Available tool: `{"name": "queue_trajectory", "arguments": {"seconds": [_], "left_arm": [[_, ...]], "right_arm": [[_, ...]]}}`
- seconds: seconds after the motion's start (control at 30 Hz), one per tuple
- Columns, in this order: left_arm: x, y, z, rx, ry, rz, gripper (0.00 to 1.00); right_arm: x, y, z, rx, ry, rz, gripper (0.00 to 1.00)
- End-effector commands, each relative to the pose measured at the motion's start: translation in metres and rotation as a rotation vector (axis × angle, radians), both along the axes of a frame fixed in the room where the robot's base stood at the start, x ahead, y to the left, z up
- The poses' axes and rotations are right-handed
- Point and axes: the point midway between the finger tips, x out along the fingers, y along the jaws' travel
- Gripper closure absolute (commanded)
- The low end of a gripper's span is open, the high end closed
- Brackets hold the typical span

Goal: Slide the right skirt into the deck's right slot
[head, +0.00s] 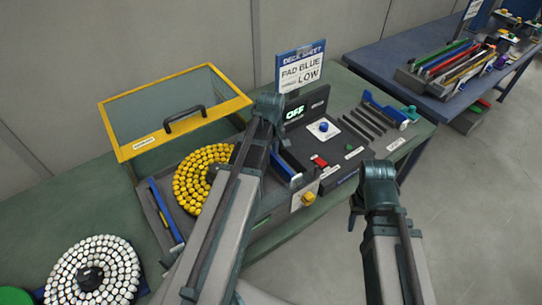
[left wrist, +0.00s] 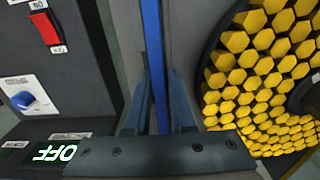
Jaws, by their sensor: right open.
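The deck (head: 152,212) is a grey tray on the green table with a ring of yellow cells (head: 186,185), also large in the left wrist view (left wrist: 262,75). A blue strip (head: 166,212) stands along its left side. The right skirt, a thin blue bar (left wrist: 156,60), runs between the fingers of my left gripper (left wrist: 160,85), which looks shut on it. The bar is between the yellow ring and the dark console; its end shows in the head view (head: 283,168). My left arm hides the deck's right slot. My right gripper (head: 355,215) is open and empty, off the table's front.
The dark console (head: 308,108) with OFF display, blue knob and red switch stands right of the deck. A yellow-framed clear lid (head: 125,150) is behind. A white-cell ring (head: 92,270) lies front left. A blue table (head: 385,55) is at right; floor between is clear.

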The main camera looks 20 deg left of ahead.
Motion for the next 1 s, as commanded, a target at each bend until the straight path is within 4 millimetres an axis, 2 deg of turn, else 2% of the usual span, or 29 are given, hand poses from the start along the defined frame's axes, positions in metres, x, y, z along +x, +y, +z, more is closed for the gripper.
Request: {"name": "queue_trajectory", "arguments": {"seconds": [0.03, 0.13, 0.47, 0.63, 0.77, 1.0], "left_arm": [[0.0, 0.0, 0.001, 0.0, 0.0, 0.0, 0.67], [0.0, 0.0, 0.001, 0.0, 0.0, 0.0, 0.5], [0.0, 0.0, 0.001, 0.0, 0.0, 0.0, 0.5], [0.0, 0.0, 0.008, 0.0, 0.0, 0.0, 0.5], [0.0, 0.0, 0.02, 0.0, 0.0, 0.0, 0.5], [0.0, 0.0, 0.053, 0.0, 0.0, 0.0, 0.5]], "right_arm": [[0.0, 0.0, 0.001, 0.0, 0.0, 0.0, 0.5], [0.0, 0.0, 0.001, 0.0, 0.0, 0.0, 0.5], [0.0, 0.0, 0.001, 0.0, 0.0, -0.001, 0.5], [0.0, 0.0, 0.008, 0.0, 0.0, -0.001, 0.5], [0.0, 0.0, 0.02, 0.0, 0.0, -0.001, 0.5], [0.0, 0.0, 0.053, 0.0, 0.0, 0.0, 0.5]]}}
